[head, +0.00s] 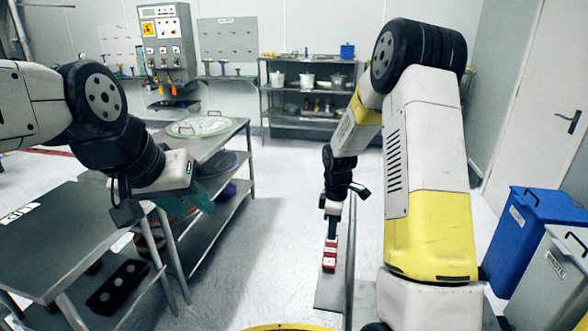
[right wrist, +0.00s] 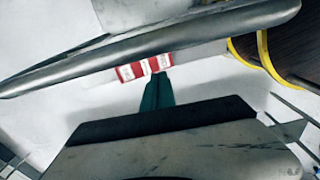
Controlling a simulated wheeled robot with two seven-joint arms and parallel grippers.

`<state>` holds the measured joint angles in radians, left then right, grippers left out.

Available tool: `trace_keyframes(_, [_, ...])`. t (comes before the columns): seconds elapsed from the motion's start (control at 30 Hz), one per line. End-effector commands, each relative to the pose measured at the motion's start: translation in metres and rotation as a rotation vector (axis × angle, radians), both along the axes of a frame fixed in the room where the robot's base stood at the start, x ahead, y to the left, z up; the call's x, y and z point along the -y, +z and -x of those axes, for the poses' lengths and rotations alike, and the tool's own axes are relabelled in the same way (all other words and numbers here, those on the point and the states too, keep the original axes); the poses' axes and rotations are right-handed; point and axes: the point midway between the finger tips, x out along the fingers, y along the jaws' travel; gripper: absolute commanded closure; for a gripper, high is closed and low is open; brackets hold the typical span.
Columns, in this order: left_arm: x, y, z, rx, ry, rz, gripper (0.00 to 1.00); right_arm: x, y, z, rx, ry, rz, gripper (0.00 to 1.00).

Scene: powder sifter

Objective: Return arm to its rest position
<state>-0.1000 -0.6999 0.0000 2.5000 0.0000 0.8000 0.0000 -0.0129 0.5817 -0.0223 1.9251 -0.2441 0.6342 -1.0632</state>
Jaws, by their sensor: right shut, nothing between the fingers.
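My right arm stands large on the right of the head view. Its forearm hangs down to the right gripper (head: 329,262), which points at the floor. My left arm comes in from the left. Its left gripper (head: 203,203) has teal fingers over the edge of the left tables, and I cannot tell whether it is open or shut.
A grey table (head: 50,240) is at the left, with a metal shelf table (head: 215,140) behind it. A blue bin (head: 535,235) and a grey waste bin (head: 550,285) stand at the right. Shelves (head: 290,95) line the back wall. The middle floor (head: 270,220) is clear.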

Motion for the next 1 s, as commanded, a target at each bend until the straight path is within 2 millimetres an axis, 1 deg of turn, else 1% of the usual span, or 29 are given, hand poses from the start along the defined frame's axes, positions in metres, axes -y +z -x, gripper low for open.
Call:
trace_keyframes(0.03, [0.0,0.0,0.0,0.0,0.0,0.0,0.64,0.0,0.017,0.002,0.02,-0.032,-0.005,1.0])
trace_keyframes(0.07, [0.0,0.0,0.0,0.0,0.0,0.0,0.64,0.0,0.028,0.004,0.033,-0.06,-0.01,1.0])
trace_keyframes(0.17, [0.0,0.0,0.0,0.0,0.0,0.0,0.64,-0.001,0.074,0.017,0.086,-0.179,-0.032,1.0])
trace_keyframes(0.2, [0.0,0.0,0.0,0.0,0.0,0.0,0.64,-0.001,0.093,0.025,0.108,-0.234,-0.045,1.0])
trace_keyframes(0.27, [0.0,0.0,0.0,0.0,0.0,0.0,0.64,-0.002,0.12,0.038,0.137,-0.317,-0.067,1.0])
trace_keyframes(0.3, [0.0,0.0,0.0,0.0,0.0,0.0,0.64,-0.003,0.136,0.048,0.157,-0.372,-0.084,1.0])
trace_keyframes(0.37, [0.0,0.0,0.0,0.0,0.0,0.0,0.64,-0.005,0.16,0.063,0.187,-0.452,-0.111,1.0])
trace_keyframes(0.4, [0.0,0.0,0.0,0.0,0.0,0.0,0.64,-0.005,0.174,0.074,0.203,-0.505,-0.132,1.0])
trace_keyframes(0.47, [0.0,0.0,0.0,0.0,0.0,0.0,0.64,-0.007,0.194,0.092,0.229,-0.584,-0.163,1.0])
trace_keyframes(0.5, [0.0,0.0,0.0,0.0,0.0,0.0,0.64,-0.008,0.206,0.104,0.246,-0.637,-0.187,1.0])
trace_keyframes(0.57, [0.0,0.0,0.0,0.0,0.0,0.0,0.64,-0.009,0.222,0.123,0.267,-0.713,-0.224,1.0])
trace_keyframes(0.6, [0.0,0.0,0.0,0.0,0.0,0.0,0.64,-0.01,0.232,0.136,0.281,-0.763,-0.249,1.0])
trace_keyframes(0.73, [0.0,0.0,0.0,0.0,0.0,0.0,0.64,-0.014,0.256,0.177,0.317,-0.919,-0.341,1.0])
trace_keyframes(0.8, [0.0,0.0,0.0,0.0,0.0,0.0,0.64,-0.016,0.263,0.197,0.328,-0.993,-0.387,1.0])
trace_keyframes(0.9, [0.0,0.0,0.0,0.0,0.0,0.0,0.64,-0.019,0.27,0.219,0.34,-1.075,-0.443,1.0])
trace_keyframes(1.0, [0.0,0.0,0.0,0.0,0.0,0.0,0.64,-0.021,0.272,0.233,0.342,-1.128,-0.48,1.0])
